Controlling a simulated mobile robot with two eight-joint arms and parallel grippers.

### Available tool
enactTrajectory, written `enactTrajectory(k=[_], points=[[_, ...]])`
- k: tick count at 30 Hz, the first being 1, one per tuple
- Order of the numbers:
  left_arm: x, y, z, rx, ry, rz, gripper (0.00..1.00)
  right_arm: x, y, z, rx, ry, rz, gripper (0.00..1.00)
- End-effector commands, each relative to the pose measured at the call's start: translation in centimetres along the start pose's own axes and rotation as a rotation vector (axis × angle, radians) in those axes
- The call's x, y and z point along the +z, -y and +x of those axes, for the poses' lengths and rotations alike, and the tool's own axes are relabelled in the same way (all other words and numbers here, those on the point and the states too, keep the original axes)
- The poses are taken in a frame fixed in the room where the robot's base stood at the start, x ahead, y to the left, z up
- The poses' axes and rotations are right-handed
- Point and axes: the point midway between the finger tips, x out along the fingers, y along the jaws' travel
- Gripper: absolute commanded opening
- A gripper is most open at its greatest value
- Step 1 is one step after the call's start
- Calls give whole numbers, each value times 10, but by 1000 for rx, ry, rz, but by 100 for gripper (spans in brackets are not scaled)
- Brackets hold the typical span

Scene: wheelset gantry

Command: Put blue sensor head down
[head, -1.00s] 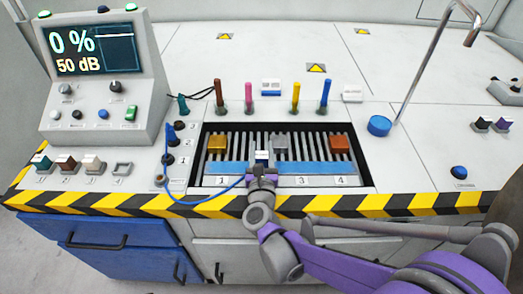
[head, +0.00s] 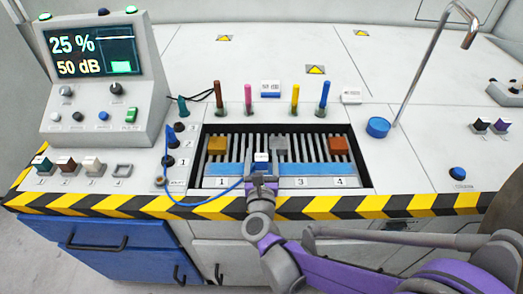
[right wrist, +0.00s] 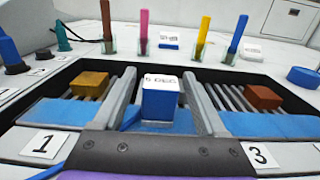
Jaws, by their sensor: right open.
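The blue sensor head (head: 261,158), with a white top, stands on the blue strip at the slot between labels 1 and 3. It stands upright in the right wrist view (right wrist: 160,104). A blue cable (head: 205,203) runs from the panel at left to near it. My right gripper (head: 262,178) is at the tray's front edge, directly in front of the sensor head. In the right wrist view its two grey fingers (right wrist: 164,90) are apart, one on each side of the head, with gaps visible. My left gripper is not in view.
The slotted tray (head: 362,188) also holds a gold block (head: 217,145), a grey block (head: 279,145) and a copper block (head: 338,145). Several coloured pens stand behind it. A console (head: 98,80) at left reads 25 % and 50 dB. A curved metal pipe (head: 430,70) rises at right.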

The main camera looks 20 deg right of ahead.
Motion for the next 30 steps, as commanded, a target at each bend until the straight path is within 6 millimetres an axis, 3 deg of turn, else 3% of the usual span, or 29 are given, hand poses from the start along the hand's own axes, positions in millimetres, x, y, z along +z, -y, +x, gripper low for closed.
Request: enactTrajectory(k=[6, 12, 18, 30], points=[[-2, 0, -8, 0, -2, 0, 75, 1, -2, -51, 5, 1, 1, 74], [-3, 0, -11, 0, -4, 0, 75, 1, -1, -84, 4, 1, 0, 74], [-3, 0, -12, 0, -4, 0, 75, 0, 0, -98, 1, 0, 1, 74], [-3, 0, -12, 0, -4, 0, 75, 0, 0, -98, 0, 0, 0, 74]])
